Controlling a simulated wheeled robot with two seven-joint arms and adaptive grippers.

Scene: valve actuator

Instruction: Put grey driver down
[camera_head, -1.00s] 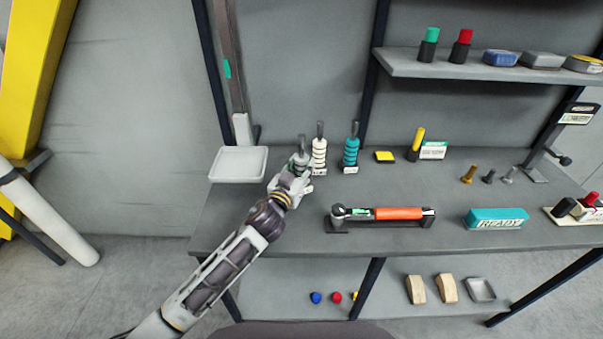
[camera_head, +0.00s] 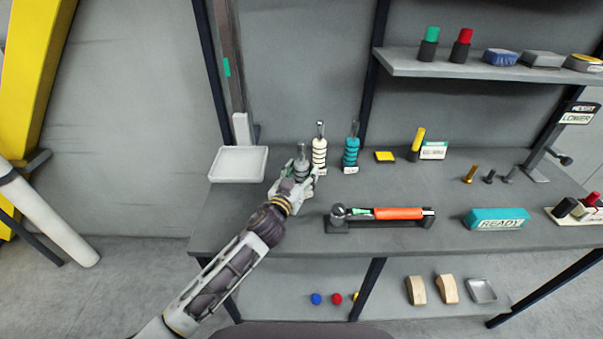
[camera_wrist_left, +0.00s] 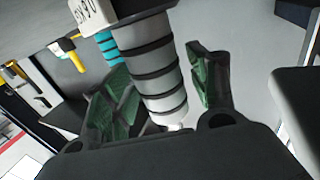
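The grey driver (camera_head: 302,163), a ringed handle with a metal shaft on top, stands upright at the left end of a row of drivers on the bench. My left gripper (camera_head: 300,179) is just in front of it and hides its lower part. In the left wrist view a pale grey handle with dark rings (camera_wrist_left: 156,72) lies between the parted fingers of my left gripper (camera_wrist_left: 165,88); a gap shows beside the right finger. The white driver (camera_head: 319,155) and teal driver (camera_head: 350,153) stand to its right. My right gripper is not in view.
An empty white tray (camera_head: 238,163) lies left of the drivers. An orange-handled tool (camera_head: 398,213) rests in a black holder in front. A yellow block (camera_head: 384,157) and a teal READY box (camera_head: 497,218) lie to the right. The bench's front left is clear.

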